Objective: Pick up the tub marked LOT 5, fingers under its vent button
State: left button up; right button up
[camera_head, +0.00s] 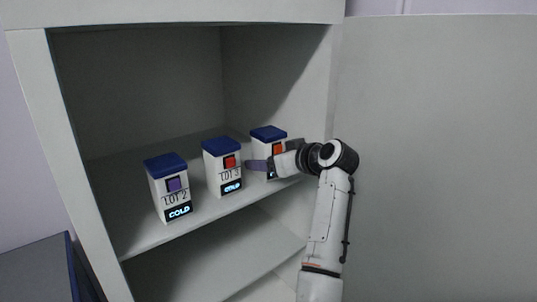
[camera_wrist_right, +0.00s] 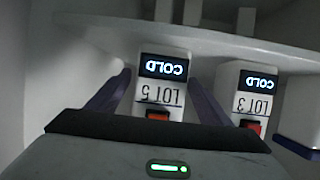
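The LOT 5 tub (camera_wrist_right: 163,97) shows upside down in the right wrist view, white with a lit COLD display and an orange-red vent button (camera_wrist_right: 158,116). In the head view it is the rightmost tub (camera_head: 262,150), blue-lidded, its lettering mostly covered by my gripper. My right gripper (camera_wrist_right: 160,78) is open, with one purple finger on each side of this tub. The fingers are level with the display and lettering, on the display side of the button. Contact with the walls cannot be told. My left gripper is not in view.
The LOT 3 tub (camera_head: 224,178) stands close beside, with a red button; the LOT 2 tub (camera_head: 170,199), with a purple button, is farther left. All stand on a cabinet shelf (camera_head: 140,236). The cabinet's right wall is close to my arm. The shelf behind is clear.

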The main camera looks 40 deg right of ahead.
jog(key=shift+r, duration=0.1)
jog(key=c, duration=1.2)
